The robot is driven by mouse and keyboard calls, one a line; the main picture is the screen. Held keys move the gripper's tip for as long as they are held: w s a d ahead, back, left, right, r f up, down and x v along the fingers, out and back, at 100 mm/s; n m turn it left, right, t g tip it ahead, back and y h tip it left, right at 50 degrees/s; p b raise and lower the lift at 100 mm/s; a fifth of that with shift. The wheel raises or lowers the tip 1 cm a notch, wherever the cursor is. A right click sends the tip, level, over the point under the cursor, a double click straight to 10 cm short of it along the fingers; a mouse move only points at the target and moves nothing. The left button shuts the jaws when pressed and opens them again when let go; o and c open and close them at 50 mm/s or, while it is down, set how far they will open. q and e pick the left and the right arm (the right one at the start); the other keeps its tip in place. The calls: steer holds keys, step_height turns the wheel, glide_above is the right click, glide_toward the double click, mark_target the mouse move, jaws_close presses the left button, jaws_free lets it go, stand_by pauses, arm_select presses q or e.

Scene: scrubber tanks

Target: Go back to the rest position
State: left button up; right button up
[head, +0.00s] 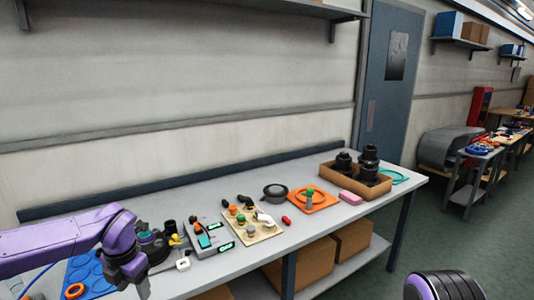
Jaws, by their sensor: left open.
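My left arm, purple, comes in from the left over the near left end of the grey workbench (215,190). Its gripper (139,278) is open and points down at the bench's front left, with nothing seen between its jaws. The fingertips are small and partly dark, so their exact gap is hard to see. My right gripper does not show; only a dark rounded part with a purple rim, seemingly of my right arm, is at the bottom right.
Beside the left gripper are a blue tray (88,271) and a grey device (208,239). Further right are a beige board (264,235) with fittings, an orange plate (325,201) and a cardboard box (350,184) with black parts. Boxes (352,240) sit underneath.

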arm_select(q)
steer(key=s+d+f+m+t+y+b, duration=0.1)
steer(key=s+f+m+t+y, duration=0.2)
steer(key=f+m, duration=0.65)
steer(key=s+d+f+m+t+y+b, duration=0.2)
steer(key=s+f+m, duration=0.35)
steer(key=f, duration=0.75)
steer(key=s+f+m+g+h+b, duration=0.1)
steer(key=s+f+m, duration=0.4)
steer(key=s, duration=0.6)
steer(key=s+f+m+g+h+b, duration=0.1)
steer(key=s+f+m, duration=0.5)
steer(key=s, duration=0.5)
steer(key=shift+a+f+g+b, duration=0.3)
steer(key=shift+b, duration=0.1)
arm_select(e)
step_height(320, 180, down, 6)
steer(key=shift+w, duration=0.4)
